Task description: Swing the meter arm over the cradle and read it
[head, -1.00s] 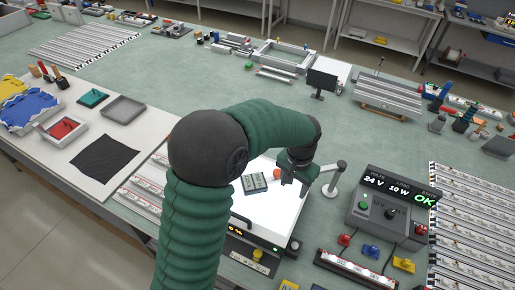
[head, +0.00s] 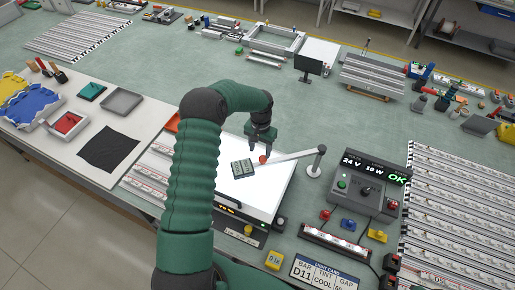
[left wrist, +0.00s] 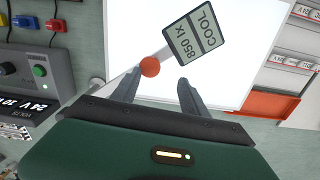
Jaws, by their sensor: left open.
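The meter arm (head: 293,156) is a pale bar running left from a grey post (head: 315,168) over the glowing white lightbox panel (head: 255,208). An orange ball knob (head: 263,159) sits near its free end. The dark meter head (head: 242,168) there reads "850 lx COOL" in the left wrist view (left wrist: 193,40). My left gripper (head: 263,143) is open above the knob. In the left wrist view the knob (left wrist: 150,67) appears just beyond the open fingertips (left wrist: 157,84); contact cannot be told. I cannot pick out a separate cradle. My right gripper is out of view.
A control box (head: 368,188) showing "24 V", "10 W" and green "OK" stands right of the lightbox. A sign (head: 325,272) reads "BAR D11", "TINT COOL". Striped bars (head: 460,215) lie at right. The green bench behind the lightbox is largely clear.

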